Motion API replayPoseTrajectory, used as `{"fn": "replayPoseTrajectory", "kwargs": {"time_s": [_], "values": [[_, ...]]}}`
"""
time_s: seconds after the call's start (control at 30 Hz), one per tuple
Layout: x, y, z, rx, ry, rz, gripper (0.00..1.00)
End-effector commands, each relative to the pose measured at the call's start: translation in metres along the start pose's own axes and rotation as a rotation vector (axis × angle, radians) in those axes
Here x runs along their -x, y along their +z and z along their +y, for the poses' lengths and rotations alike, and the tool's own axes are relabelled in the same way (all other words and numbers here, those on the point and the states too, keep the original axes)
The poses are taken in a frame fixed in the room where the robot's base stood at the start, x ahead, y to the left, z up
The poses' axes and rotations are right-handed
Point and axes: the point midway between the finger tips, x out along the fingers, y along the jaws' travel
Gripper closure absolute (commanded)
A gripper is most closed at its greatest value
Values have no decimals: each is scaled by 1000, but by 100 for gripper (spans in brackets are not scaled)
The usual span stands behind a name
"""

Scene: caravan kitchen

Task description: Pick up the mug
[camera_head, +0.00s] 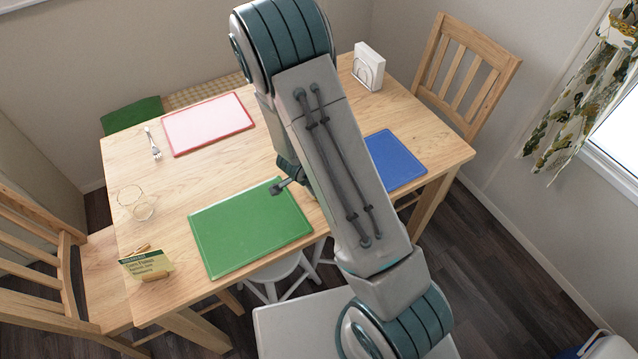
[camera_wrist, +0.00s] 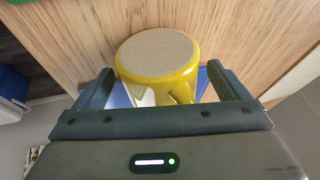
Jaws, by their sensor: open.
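The yellow mug (camera_wrist: 158,78) is in the wrist view, with a pale round face, apparently its base, turned toward the camera. Its handle (camera_wrist: 181,92) points toward my palm. My gripper (camera_wrist: 160,70) is open, with one finger on the left of the mug and one on the right. Gaps show beside the mug, and I cannot tell whether either finger touches it. In the head view my arm hides the mug and most of my gripper; only one finger (camera_head: 279,188) shows above the green mat.
The wooden table (camera_head: 190,185) holds a green mat (camera_head: 250,228), a red-edged mat (camera_head: 208,123), a blue mat (camera_head: 396,160), a fork (camera_head: 153,145), a glass (camera_head: 143,211), a small sign (camera_head: 147,263) and a napkin holder (camera_head: 368,68). Chairs stand left (camera_head: 40,255) and back right (camera_head: 465,70).

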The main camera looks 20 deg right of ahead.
Motion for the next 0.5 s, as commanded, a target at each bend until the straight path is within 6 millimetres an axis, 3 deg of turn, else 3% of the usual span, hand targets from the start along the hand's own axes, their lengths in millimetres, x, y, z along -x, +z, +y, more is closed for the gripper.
{"fn": "replayPoseTrajectory", "kwargs": {"time_s": [0.23, 0.27, 0.43, 0.5], "values": [[-1, 0, -1, 0, -2, 0, 6], [-1, 0, -1, 0, -1, 0, 11], [-1, 0, -1, 0, -1, 0, 58], [-1, 0, -1, 0, -2, 1, 68]]}}
